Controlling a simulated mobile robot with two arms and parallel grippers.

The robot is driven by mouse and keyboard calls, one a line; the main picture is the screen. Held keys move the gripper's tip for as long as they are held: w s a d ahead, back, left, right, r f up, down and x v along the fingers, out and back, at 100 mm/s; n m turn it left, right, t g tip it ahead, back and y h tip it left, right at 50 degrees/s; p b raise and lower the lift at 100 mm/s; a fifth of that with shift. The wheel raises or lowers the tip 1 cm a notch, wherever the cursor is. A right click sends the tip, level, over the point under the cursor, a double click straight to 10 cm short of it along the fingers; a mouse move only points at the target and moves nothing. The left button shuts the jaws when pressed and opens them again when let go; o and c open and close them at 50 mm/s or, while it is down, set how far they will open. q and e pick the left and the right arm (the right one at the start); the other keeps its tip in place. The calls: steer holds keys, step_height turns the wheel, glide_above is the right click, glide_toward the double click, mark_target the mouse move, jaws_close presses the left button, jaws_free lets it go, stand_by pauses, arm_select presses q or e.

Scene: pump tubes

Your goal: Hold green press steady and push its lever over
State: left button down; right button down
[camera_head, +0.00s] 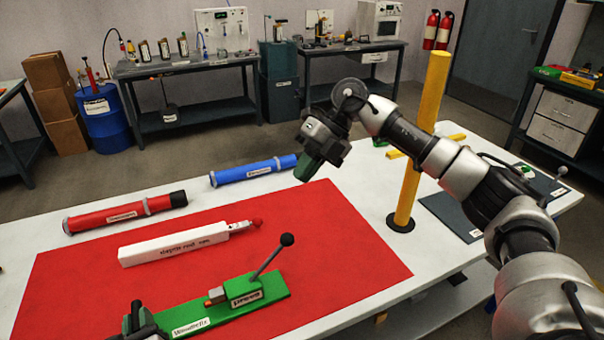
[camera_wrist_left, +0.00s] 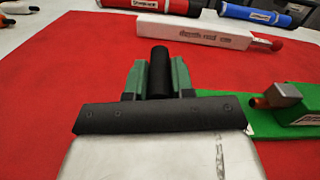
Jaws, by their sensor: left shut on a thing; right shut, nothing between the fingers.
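The green press lies on the red mat (camera_head: 330,235) near the front of the table, with a long green base (camera_head: 222,313). Its lever (camera_head: 268,258) leans up and to the right, ending in a black knob (camera_head: 287,239). My left gripper (camera_head: 136,318) is at the left end of the base. In the left wrist view its fingers are shut on a black upright post (camera_wrist_left: 159,72); the base (camera_wrist_left: 222,103) extends right from there. My right gripper (camera_head: 305,172) is shut and empty, above the mat's back part, behind the lever and apart from it.
A white box-shaped device (camera_head: 175,244) with a red tip lies behind the press. A red tube (camera_head: 125,212) and a blue tube (camera_head: 253,171) lie farther back. A yellow post (camera_head: 418,140) stands on the right. The mat right of the press is clear.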

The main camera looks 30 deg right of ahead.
arm_select(q)
steer(key=c, duration=0.9)
jaws_free()
steer(key=shift+d, duration=0.1)
